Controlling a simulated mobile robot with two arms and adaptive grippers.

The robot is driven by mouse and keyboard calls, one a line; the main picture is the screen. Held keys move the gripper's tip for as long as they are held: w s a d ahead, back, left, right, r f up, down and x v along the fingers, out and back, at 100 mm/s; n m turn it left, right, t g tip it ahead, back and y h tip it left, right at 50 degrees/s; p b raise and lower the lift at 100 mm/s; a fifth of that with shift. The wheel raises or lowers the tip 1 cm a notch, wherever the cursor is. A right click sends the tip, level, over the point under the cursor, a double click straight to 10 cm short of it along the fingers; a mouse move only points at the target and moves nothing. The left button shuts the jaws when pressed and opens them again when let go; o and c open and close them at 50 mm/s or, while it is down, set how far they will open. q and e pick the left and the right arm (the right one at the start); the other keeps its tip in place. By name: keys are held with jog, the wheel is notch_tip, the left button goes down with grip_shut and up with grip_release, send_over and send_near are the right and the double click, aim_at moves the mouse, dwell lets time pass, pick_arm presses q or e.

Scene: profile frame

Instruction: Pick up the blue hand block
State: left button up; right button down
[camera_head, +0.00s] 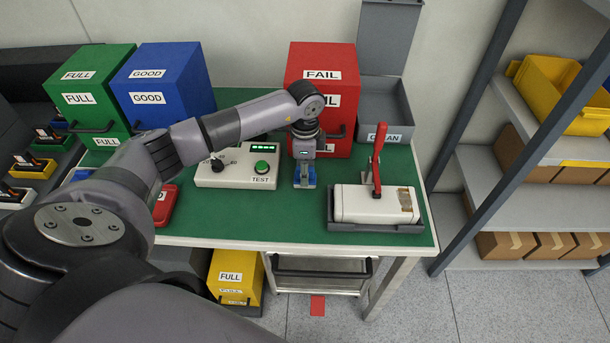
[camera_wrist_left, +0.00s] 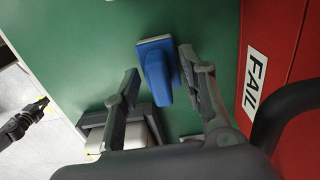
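The blue hand block (camera_wrist_left: 157,72) is on the green table top (camera_wrist_left: 75,45). In the left wrist view it lies between the two fingers of my left gripper (camera_wrist_left: 158,66), which are spread with a gap on either side. In the head view the left gripper (camera_head: 304,180) points down in front of the red FAIL box, and blue parts of the block (camera_head: 311,181) show around the fingers. A dark jointed shape at the left edge of the left wrist view, seemingly my right gripper (camera_wrist_left: 22,124), is too small to judge.
The red FAIL box (camera_head: 320,67) stands close behind the left gripper. The white tester (camera_head: 225,178) is to its left, and a white block with a red lever (camera_head: 375,203) sits in a grey tray to its right. Green table shows bare toward the front edge.

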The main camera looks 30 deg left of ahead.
pick_arm(q)
grip_shut()
dwell(0.4)
